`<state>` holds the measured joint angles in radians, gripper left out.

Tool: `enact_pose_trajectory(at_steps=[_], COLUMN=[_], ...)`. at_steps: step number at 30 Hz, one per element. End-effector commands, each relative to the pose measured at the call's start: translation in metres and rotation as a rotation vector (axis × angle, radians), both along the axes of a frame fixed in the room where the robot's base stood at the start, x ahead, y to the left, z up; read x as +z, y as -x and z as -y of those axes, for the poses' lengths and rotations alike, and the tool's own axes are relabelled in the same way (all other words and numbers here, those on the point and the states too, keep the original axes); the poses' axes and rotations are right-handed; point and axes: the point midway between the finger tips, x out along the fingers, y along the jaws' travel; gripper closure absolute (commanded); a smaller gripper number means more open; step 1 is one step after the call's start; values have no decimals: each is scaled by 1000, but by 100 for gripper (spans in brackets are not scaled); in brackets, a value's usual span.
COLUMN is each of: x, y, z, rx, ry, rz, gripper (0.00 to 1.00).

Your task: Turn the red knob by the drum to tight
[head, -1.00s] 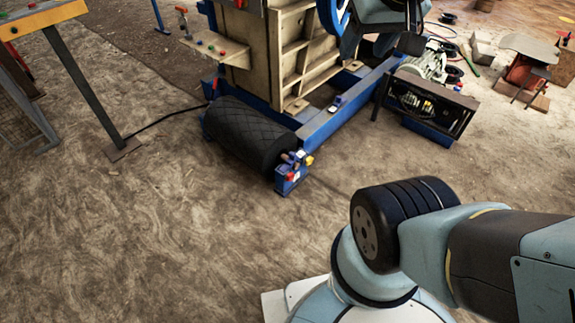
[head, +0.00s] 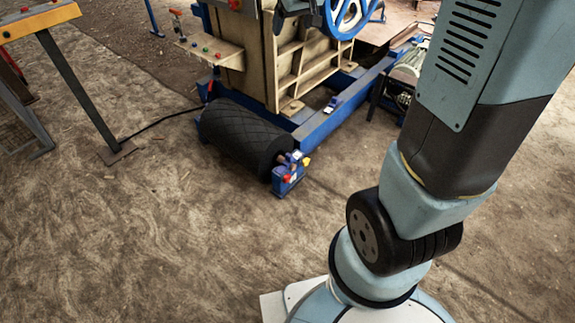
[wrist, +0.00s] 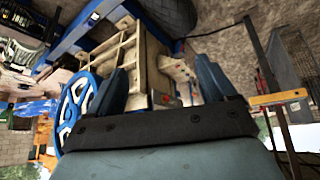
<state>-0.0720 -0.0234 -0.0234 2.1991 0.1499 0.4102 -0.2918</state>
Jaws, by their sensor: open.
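The red knob (head: 288,178) is a small red spot on the blue block (head: 284,186) at the near right end of the black drum (head: 245,136). Its exact setting is too small to read. The drum shows partly at the top of the wrist view (wrist: 172,14), where the knob cannot be made out. My gripper (wrist: 163,82) shows in the wrist view with two blue-grey fingers spread apart and nothing between them. It faces the crusher body and is well away from the knob.
The crusher (head: 250,55) has a blue frame rail (head: 335,120) and a blue flywheel (head: 348,12). A small shelf with coloured buttons (head: 208,50) stands out at its left. A yellow-topped stand (head: 40,20) is at far left. The ground (head: 150,230) before the drum is clear.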

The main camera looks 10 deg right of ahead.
Motion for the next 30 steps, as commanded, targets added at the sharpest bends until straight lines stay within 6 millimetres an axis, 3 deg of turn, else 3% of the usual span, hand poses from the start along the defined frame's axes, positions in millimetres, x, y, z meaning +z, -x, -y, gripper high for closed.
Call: enact_pose_trajectory(at_steps=[6,15,24,30], x=[-52,-139,-244,-322], y=[-64,-137,-192,-215], z=[-10,-22,-31,-34], rx=[33,73,110,135], ry=[25,72,136,190], rz=[12,37,58,70], gripper=[16,16,16,16])
